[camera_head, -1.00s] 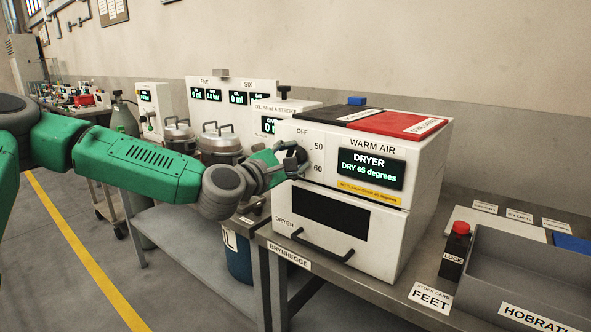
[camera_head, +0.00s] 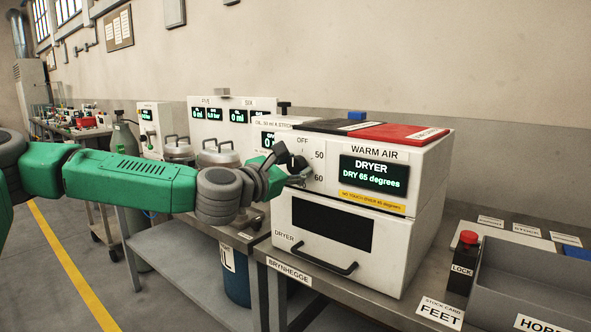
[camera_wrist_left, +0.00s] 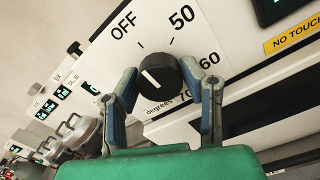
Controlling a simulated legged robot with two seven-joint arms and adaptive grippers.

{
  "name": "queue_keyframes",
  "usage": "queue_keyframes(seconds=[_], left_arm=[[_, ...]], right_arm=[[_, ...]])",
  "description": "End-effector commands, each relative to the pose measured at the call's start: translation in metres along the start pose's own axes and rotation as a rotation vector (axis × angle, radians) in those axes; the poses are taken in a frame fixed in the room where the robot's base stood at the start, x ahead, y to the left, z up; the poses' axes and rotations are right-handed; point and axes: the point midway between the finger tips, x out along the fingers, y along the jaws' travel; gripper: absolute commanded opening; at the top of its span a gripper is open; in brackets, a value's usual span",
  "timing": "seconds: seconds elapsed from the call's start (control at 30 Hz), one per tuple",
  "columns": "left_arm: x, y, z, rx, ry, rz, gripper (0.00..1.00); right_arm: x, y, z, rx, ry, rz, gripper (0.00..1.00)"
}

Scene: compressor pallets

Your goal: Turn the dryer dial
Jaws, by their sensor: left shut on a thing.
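The white dryer (camera_head: 421,200) stands on the bench, and its display (camera_head: 374,175) reads "DRY 65 degrees". The dark round dial (camera_head: 297,164) is on its front panel, left of the display. In the left wrist view, the dial (camera_wrist_left: 159,79) has a white pointer line and printed marks OFF, 50, 60 and 70 around it. My left gripper (camera_head: 282,165) is at the dial, with its fingers (camera_wrist_left: 165,84) on either side, shut on it. The fingers partly hide the dial in the head view. My right gripper is not in view.
A black door handle (camera_head: 325,262) sits low on the dryer. A red LOCK button (camera_head: 468,238) and a grey tray (camera_head: 530,290) are at the right. Metal pots (camera_head: 220,155) stand behind my left arm. A yellow label (camera_head: 372,201) warns about touching.

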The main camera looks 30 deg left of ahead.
Motion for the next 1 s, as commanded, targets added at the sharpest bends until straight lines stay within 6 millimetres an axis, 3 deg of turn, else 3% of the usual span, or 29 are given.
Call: queue_keyframes(seconds=[0.23, 0.27, 0.3, 0.33, 0.73, 1.0], left_arm=[[0.0, -0.002, -0.007, -0.004, 0.015, -0.003, 0.07], [0.0, -0.002, -0.008, -0.003, 0.015, -0.003, 0.4], [0.0, -0.002, -0.008, -0.003, 0.016, -0.004, 0.54], [0.0, -0.002, -0.008, -0.003, 0.015, -0.004, 0.56], [-0.008, -0.002, -0.001, 0.0, 0.005, -0.002, 0.56], [-0.06, 0.0, -0.003, -0.008, 0.004, -0.002, 0.56]], right_arm=[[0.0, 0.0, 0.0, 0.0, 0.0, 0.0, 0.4], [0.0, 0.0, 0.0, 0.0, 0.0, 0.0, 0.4], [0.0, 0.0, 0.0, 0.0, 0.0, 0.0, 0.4], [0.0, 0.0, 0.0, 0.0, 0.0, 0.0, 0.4], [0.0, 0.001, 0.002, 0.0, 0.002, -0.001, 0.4], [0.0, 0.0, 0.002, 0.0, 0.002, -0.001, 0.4]])
